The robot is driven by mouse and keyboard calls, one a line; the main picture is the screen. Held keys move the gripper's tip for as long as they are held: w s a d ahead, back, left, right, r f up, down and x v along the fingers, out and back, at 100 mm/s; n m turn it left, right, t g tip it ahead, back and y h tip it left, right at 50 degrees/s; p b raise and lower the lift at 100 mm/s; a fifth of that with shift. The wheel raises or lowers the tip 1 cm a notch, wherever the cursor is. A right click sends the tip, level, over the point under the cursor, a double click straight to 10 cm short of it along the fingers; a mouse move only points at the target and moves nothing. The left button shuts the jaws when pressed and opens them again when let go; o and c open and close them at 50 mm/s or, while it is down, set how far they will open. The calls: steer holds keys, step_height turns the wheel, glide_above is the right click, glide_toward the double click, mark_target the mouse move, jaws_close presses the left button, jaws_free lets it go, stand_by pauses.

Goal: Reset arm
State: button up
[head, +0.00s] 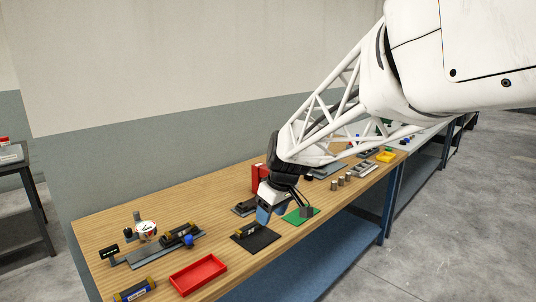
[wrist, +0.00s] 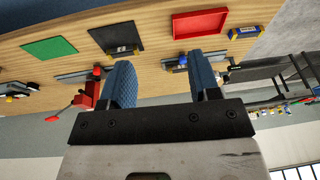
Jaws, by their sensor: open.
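My gripper (head: 264,214) hangs over the wooden workbench, above the area of the black mat (head: 262,243) and the green mat (head: 294,218). In the wrist view its two blue fingers stand wide apart with nothing between them, and the gripper (wrist: 163,82) is open and empty. My arm comes in from the upper right and hides part of the bench behind it. The black mat also shows in the wrist view (wrist: 108,36) with a small dark and yellow part on it. The gripper appears clear of the mats, though its exact height cannot be told.
A grey fixture (head: 150,256) with a round white part stands behind. A red upright block (head: 257,177) is close behind my gripper.

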steer(key=s+d+m+h, duration=0.1)
steer(key=s+d+m, duration=0.2)
steer(key=s+d, duration=0.3)
steer(key=s+d+m, duration=0.3)
steer(key=s+d, duration=0.2)
steer(key=s, duration=0.9)
steer(key=s+d+f+m+t+h, duration=0.1)
steer(key=s+d+m, duration=0.2)
steer(key=s+d, duration=0.3)
steer(key=s, duration=0.4)
steer(key=shift+s+d+m+h, duration=0.2)
steer(key=shift+d+m+h, duration=0.1)
steer(key=shift+m, duration=0.1)
